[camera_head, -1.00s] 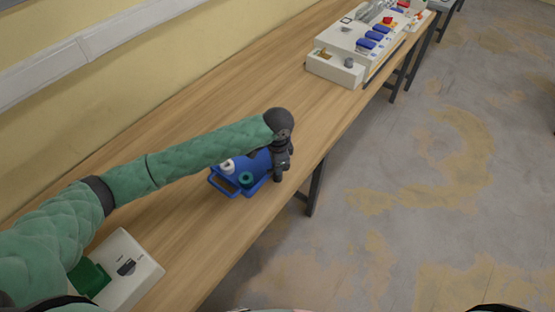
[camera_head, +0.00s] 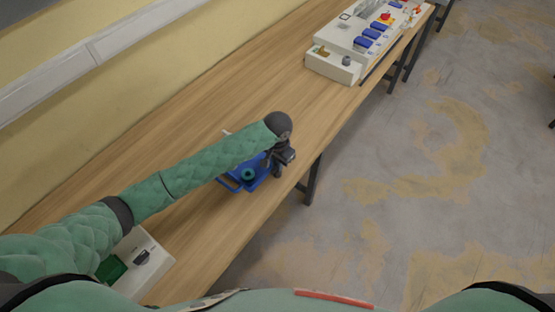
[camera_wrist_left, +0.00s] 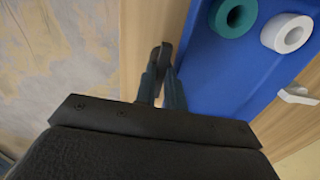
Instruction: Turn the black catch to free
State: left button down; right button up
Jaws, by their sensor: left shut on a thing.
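The black catch (camera_head: 141,257) is a small dark turning knob on top of a white box (camera_head: 158,268) at the lower left of the head view, with small labels beside it. My left forearm passes just behind the box. My left gripper (camera_head: 283,158) is well away from the catch, beside the blue tray near the table's front edge. In the left wrist view the gripper (camera_wrist_left: 160,65) points down past the tray's edge. Its fingers are close together on a small dark thing (camera_wrist_left: 164,54), which I cannot identify. My right gripper is not in view.
The blue tray (camera_head: 232,185) holds a teal ring (camera_head: 248,174) and a white ring (camera_wrist_left: 287,33). A white hook-like piece (camera_wrist_left: 298,96) lies beyond it. A white panel with blue switches (camera_head: 361,45) stands farther along the table. Bare wood lies between.

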pick_arm(q)
jog(key=shift+w+r+n, duration=0.15)
jog(key=shift+n, duration=0.15)
dwell(0.4)
jog(key=c, duration=1.6)
grip_release()
jog(key=shift+o, duration=0.6)
jog(key=shift+r, duration=0.1)
notch_tip(320, 180, up, 7)
jog(key=b, duration=0.3)
jog(key=shift+r, duration=0.25)
